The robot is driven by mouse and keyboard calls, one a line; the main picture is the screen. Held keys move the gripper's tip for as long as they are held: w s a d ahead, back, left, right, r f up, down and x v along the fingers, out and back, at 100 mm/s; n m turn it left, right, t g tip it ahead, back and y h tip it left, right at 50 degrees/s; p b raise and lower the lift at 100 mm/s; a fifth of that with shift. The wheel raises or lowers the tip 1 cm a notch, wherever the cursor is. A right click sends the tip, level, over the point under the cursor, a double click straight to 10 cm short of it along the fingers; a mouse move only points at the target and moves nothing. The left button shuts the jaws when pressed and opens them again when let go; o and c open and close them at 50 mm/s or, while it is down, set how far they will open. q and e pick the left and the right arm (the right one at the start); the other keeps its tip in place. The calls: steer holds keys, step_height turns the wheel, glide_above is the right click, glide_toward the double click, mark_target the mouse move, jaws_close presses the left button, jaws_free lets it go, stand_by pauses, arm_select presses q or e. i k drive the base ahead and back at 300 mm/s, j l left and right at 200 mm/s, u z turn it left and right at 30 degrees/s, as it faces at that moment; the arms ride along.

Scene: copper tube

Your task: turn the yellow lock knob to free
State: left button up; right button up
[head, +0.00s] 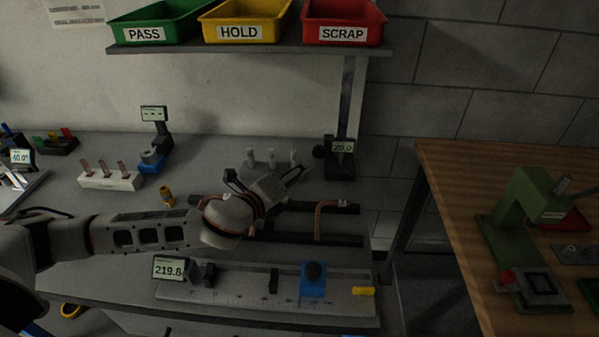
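A small yellow piece (363,291), which looks like the lock knob, sits at the right end of the measuring rail (235,294), lying lengthwise. A blue slider block (313,284) with a dark round knob on top stands just left of it. My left gripper (264,172) is over the back of the bench, behind and left of the yellow piece and well apart from it. Its fingers are spread and nothing shows between them. A bent copper tube (318,217) rests across two dark bars (338,239). My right gripper is not in view.
A display reading 219.8 (168,268) stands at the rail's left end. A white block with pegs (110,180), a blue-based gauge (153,158) and a dark gauge stand (340,160) are farther back. A wooden table (450,215) with a green press (520,215) is at right.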

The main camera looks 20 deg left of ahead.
mark_target(361, 291)
steer(key=k, duration=0.65)
steer(key=k+j, duration=0.25)
steer(key=k, duration=0.25)
